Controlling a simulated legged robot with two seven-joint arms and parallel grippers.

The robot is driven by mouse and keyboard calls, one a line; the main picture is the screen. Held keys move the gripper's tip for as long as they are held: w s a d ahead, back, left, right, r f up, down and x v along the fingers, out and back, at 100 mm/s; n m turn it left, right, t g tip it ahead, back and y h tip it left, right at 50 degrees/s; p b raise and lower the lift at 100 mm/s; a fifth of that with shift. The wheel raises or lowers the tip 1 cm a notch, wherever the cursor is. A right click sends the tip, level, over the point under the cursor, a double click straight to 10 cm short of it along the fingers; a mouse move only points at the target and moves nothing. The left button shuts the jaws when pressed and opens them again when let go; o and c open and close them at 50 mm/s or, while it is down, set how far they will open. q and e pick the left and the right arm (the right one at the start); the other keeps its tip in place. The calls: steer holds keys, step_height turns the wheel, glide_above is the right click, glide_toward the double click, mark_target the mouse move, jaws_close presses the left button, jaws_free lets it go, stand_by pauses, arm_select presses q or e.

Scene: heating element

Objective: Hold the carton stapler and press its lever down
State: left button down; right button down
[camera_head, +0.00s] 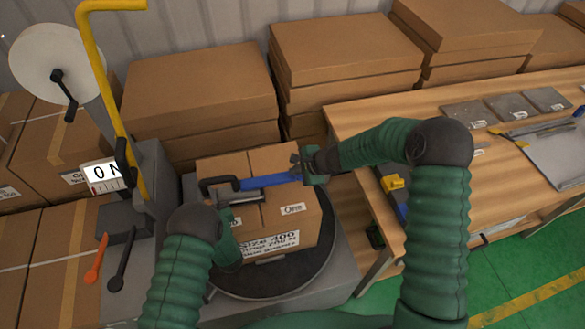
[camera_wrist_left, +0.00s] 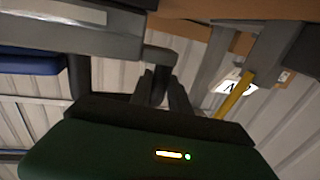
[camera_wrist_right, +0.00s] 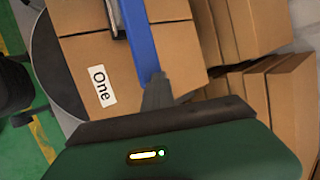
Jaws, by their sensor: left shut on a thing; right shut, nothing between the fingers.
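The carton stapler lies over the top of a cardboard box (camera_head: 290,222) on a round dark turntable (camera_head: 290,284). Its blue lever (camera_head: 268,181) points right, and its dark handle loop and grey body are at the left. My left gripper (camera_wrist_left: 162,85) is shut on the stapler's dark handle; in the head view my own arm partly hides this grip. My right gripper (camera_head: 300,166) is shut and empty at the right end of the blue lever. In the right wrist view its closed fingertips (camera_wrist_right: 157,85) are at the blue lever (camera_wrist_right: 142,45), apparently touching it.
An orange tool (camera_head: 96,260) and a black one lie nearby. Stacked boxes (camera_head: 200,85) fill the back. A wooden workbench (camera_head: 440,100) with tools is at the right.

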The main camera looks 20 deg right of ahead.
steer(key=shift+a+r, duration=0.2)
steer(key=shift+r, duration=0.55)
steer(key=shift+a+r, duration=0.15)
steer(key=shift+r, duration=0.6)
steer(key=shift+a+r, duration=0.2)
steer(key=shift+r, duration=0.55)
steer(key=shift+r, duration=0.1)
steer(key=shift+w+a+r, duration=0.1)
steer(key=shift+a+r, duration=0.1)
steer(key=shift+r, duration=0.6)
steer(key=shift+s+a+r, duration=0.1)
steer(key=shift+a+r, duration=0.05)
steer(key=shift+r, duration=0.6)
steer(key=shift+w+a+r, duration=0.1)
steer(key=shift+a+r, duration=0.1)
steer(key=shift+r, duration=0.6)
steer(key=s+d+r+n+g+h, duration=0.3)
steer(key=r+n, duration=0.4)
steer(key=n, duration=1)
steer(key=shift+s+r+h, duration=0.15)
steer(key=shift+r+h, duration=0.1)
steer(key=shift+h, duration=0.25)
